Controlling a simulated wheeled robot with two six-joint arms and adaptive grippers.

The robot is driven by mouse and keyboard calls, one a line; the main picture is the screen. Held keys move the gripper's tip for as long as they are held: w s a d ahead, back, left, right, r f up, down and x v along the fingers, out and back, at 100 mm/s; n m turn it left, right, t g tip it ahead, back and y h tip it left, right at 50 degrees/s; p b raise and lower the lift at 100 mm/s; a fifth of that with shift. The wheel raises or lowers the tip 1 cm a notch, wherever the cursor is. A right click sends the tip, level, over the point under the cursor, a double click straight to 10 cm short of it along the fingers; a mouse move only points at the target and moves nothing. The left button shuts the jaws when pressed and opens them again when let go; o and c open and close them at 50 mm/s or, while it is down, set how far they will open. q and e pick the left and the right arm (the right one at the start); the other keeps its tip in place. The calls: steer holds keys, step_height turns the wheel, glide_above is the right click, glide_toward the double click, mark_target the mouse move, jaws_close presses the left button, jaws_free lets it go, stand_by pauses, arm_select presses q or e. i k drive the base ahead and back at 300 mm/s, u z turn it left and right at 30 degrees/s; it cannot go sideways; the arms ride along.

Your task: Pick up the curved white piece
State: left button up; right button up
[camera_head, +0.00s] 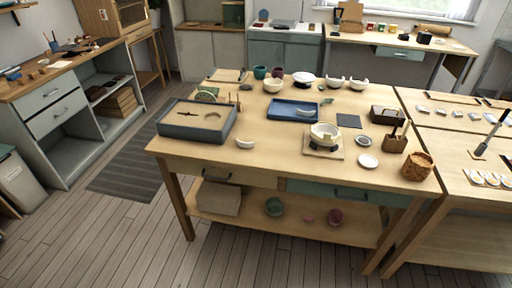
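A small curved white piece (245,142) lies on the wooden table (272,158) near its front edge, just right of the grey box-like tray (170,124). It looks like a shard of a bowl. Another pale curved shape (305,112) lies in the blue tray (280,113); it is too small to tell exactly. A white bowl (325,132) with a dark band stands on a small board (312,150) to the right. Neither of my grippers is in view.
Several white bowls (272,86), some with broken rims, and dark cups (260,72) stand along the table's back. A white dish (368,161), a wooden tool holder (394,144) and a cork-like pot (417,167) are at right. The table's front left strip is clear.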

mark_target(241, 144)
steer(key=z, duration=0.75)
steer(key=i, duration=1.45)
steer(key=u, duration=0.35)
